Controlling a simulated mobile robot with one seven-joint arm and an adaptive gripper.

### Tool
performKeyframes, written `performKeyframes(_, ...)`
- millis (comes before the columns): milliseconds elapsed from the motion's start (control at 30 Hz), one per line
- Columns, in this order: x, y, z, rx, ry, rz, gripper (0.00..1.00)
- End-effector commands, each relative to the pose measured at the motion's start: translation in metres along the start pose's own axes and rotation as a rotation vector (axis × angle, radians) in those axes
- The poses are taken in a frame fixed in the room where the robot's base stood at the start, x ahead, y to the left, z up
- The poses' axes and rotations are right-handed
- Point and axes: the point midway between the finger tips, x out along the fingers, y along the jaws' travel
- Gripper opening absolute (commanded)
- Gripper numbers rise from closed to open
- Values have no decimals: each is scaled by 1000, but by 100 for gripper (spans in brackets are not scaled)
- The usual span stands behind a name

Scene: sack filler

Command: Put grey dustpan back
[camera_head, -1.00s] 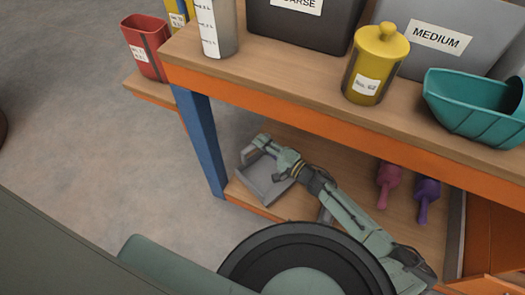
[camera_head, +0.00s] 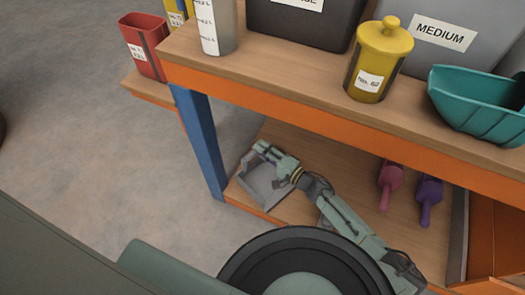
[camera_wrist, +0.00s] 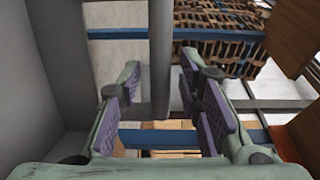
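The grey dustpan (camera_head: 262,187) lies on the lower wooden shelf at its left end, near the blue leg, in the head view. My gripper (camera_head: 262,148) is at the dustpan's far edge and covers part of it. In the wrist view my gripper (camera_wrist: 160,85) is open, with its purple-padded fingers apart. A grey upright bar (camera_wrist: 161,55), apparently the dustpan's handle, shows between the fingertips, with gaps on both sides. I cannot tell how deep it sits between them. A broad grey wall (camera_wrist: 62,50), likely the dustpan's pan, fills the left.
The upper shelf's orange edge (camera_head: 300,115) runs above the arm. On top stand a yellow canister (camera_head: 378,62) and a teal scoop (camera_head: 475,105).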

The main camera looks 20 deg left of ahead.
Motion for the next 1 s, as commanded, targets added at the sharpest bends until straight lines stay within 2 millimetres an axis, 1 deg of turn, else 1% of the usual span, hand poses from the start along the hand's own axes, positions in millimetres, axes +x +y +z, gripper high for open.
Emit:
performKeyframes(267,0,0,0,0,0,0,35)
performKeyframes(367,0,-6,0,0,1,-1,35)
performKeyframes(467,-13,-4,-1,-1,2,2,35)
performKeyframes(800,-85,-4,-1,-1,2,1,35)
performKeyframes(900,-101,-4,-1,0,2,0,35)
performKeyframes(1000,-113,-3,-1,0,1,0,35)
